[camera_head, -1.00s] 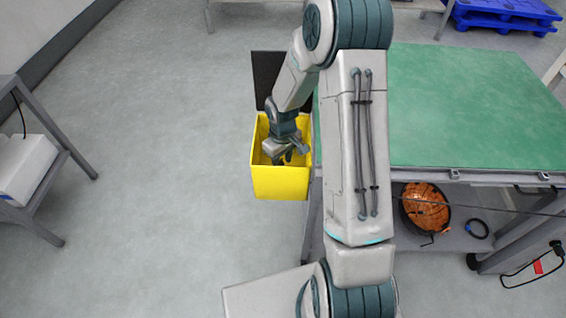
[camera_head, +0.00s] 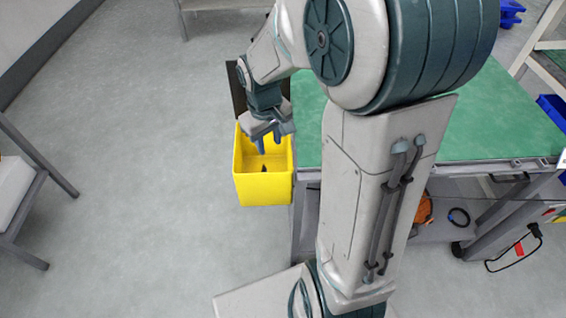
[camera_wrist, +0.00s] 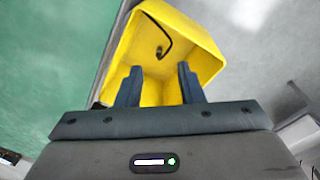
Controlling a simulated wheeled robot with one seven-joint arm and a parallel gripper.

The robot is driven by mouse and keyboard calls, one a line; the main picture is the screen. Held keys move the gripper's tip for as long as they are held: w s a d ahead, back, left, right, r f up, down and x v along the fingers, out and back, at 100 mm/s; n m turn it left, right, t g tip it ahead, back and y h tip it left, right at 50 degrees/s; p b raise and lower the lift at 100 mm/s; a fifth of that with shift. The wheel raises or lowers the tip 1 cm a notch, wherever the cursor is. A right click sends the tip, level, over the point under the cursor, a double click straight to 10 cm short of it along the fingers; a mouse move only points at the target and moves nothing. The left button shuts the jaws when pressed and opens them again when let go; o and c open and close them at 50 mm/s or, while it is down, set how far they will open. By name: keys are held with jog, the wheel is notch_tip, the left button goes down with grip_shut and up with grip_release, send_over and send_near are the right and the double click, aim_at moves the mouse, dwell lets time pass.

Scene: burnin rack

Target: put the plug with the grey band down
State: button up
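My gripper (camera_head: 275,143) is above the mouth of the yellow bin (camera_head: 263,190), with its fingers pointing down. In the wrist view my gripper (camera_wrist: 160,70) has its two fingers apart with nothing between them. A small dark plug (camera_wrist: 160,50) with a black cable lies inside the yellow bin (camera_wrist: 203,35), beyond the fingertips. It shows as a dark spot (camera_head: 264,168) in the bin in the head view. A grey band on it is too small to make out.
A green-topped table (camera_head: 500,115) stands right of the bin, partly hidden by my arm. A black cord with a red tag (camera_head: 519,248) hangs at the table's lower right. A grey stand (camera_head: 45,165) is at the far left. Floor left of the bin is clear.

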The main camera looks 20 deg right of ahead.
jog(key=s+r+m, duration=0.1)
jog(key=s+r, duration=0.2)
jog(key=s, duration=0.4)
jog(key=s+a+r+m+t, duration=0.1)
jog(key=s+r+m, duration=0.1)
jog(key=s, duration=0.4)
jog(key=shift+s+r+y, duration=0.35)
jog(key=shift+r+y, duration=0.05)
jog(key=shift+r, duration=0.4)
jog(key=shift+r, duration=0.1)
notch_tip(320, 180, up, 9)
jog(key=t+p, duration=0.1)
jog(key=p, duration=0.7)
jog(key=shift+d+m, duration=0.15)
jog(key=shift+m, duration=0.15)
jog(key=shift+w, duration=0.1)
